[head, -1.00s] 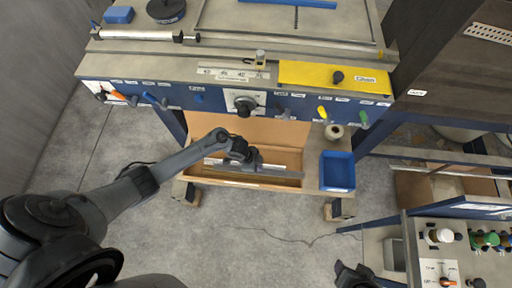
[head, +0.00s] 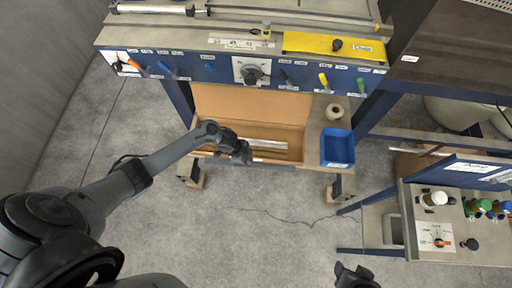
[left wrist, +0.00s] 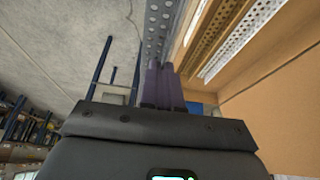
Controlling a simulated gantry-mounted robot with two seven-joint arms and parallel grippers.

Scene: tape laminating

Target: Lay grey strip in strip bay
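My left gripper (head: 243,154) is at the front of an open brown cardboard box under the bench. In the left wrist view its fingers (left wrist: 163,82) are close together at the end of a grey perforated strip (left wrist: 163,28), and they appear shut on it. This strip runs away from the fingertips beside the box wall. Other silver strips (head: 268,145) lie in the box (head: 292,130); they also show in the left wrist view (left wrist: 215,38). No part is clearly labelled as the strip bay. My right gripper (head: 356,277) is at the bottom edge, empty-looking, its opening unclear.
A blue bin (head: 337,147) and a tape roll (head: 334,111) stand right of the box. The bench front (head: 190,67) with coloured handles overhangs behind. The floor in front is clear.

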